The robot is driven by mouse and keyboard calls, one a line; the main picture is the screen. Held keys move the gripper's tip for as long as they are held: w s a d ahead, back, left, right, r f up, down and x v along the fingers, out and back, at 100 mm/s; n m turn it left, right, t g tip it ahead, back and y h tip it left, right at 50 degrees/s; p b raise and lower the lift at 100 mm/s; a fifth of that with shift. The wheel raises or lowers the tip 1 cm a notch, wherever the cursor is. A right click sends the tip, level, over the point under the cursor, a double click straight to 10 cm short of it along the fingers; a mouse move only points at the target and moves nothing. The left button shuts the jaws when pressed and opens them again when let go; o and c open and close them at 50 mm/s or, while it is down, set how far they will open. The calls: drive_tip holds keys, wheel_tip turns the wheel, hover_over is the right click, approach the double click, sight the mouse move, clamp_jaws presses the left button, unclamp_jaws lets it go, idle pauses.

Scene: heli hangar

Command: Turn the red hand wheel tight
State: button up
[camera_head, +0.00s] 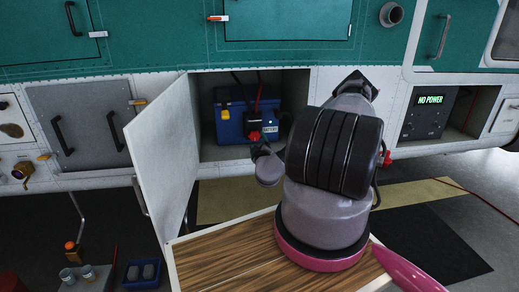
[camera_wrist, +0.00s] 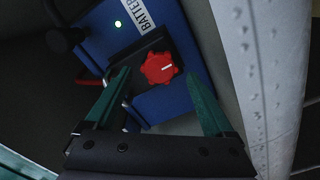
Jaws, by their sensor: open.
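The red hand wheel (camera_wrist: 159,67) is a small lobed knob with a white mark, on a dark block at the front of the blue battery (camera_wrist: 168,105). In the head view the red wheel (camera_head: 255,137) shows small, low on the battery's front, inside the open bay. My gripper (camera_wrist: 162,95) is open, with its two green fingers on either side of the wheel in the wrist view and apart from it. In the head view my arm reaches toward the bay and my fingers are hard to make out.
The bay's white door (camera_head: 160,165) hangs open at the left. The bay's riveted side wall (camera_wrist: 262,70) stands close at the right of my gripper. A "NO POWER" panel (camera_head: 429,110) is at the right. A wooden board (camera_head: 235,255) lies below my arm.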

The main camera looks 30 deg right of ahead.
drive_tip(key=v, duration=0.6)
drive_tip(key=shift+s, duration=0.35)
